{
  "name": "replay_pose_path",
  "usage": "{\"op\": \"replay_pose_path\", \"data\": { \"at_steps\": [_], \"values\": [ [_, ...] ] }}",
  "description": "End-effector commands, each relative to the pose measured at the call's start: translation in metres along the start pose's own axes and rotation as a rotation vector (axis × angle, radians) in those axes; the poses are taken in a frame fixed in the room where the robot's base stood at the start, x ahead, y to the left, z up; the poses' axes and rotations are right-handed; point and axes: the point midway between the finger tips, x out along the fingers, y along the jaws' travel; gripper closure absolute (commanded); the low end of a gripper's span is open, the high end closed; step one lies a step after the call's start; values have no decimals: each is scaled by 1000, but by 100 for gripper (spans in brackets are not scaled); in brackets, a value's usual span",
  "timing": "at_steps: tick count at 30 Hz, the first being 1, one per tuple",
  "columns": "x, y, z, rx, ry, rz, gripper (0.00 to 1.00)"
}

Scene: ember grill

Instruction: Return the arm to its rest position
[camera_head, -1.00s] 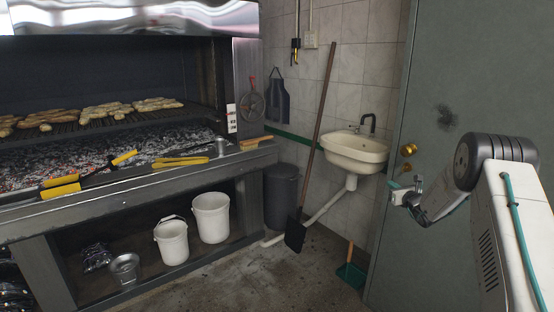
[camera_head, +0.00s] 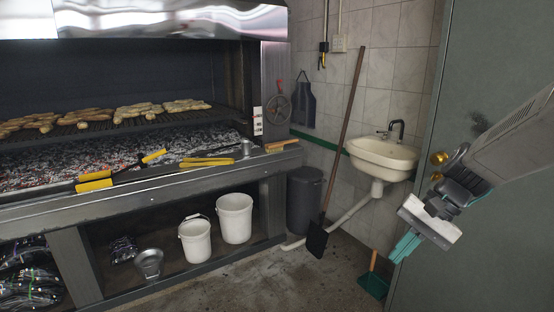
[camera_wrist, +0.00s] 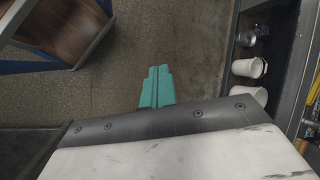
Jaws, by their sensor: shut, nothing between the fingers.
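My gripper (camera_head: 402,248) is on the right in the head view, at the end of my arm in front of the grey-green door (camera_head: 470,60). Its teal fingers point down and to the left. They are shut together with nothing between them. In the wrist view the closed fingers (camera_wrist: 157,86) show over the dark floor, touching nothing that I can see.
The grill (camera_head: 150,205) fills the left side, with tongs (camera_head: 207,162) on its ledge and white buckets (camera_head: 235,217) below. A sink (camera_head: 383,157), a dark bin (camera_head: 304,200), a long-handled tool (camera_head: 345,130) and a green dustpan (camera_head: 374,285) stand between grill and door.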

Motion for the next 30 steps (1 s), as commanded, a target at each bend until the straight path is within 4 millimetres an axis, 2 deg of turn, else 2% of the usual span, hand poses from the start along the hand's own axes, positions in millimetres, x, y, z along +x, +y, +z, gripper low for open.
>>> {"op": "replay_pose_path", "data": {
  "at_steps": [1,3,6,12,15,19,23,30],
  "values": [
    [-4,11,25,-68,16,68,100],
    [-9,29,53,-155,34,162,100],
    [-15,55,88,-267,67,288,100],
    [-28,98,139,-449,169,484,100],
    [-33,109,156,-511,227,526,100],
    [-38,107,171,-563,291,516,100],
    [-44,103,177,-593,329,504,100],
    [-44,102,178,-602,330,502,100]
  ]
}}
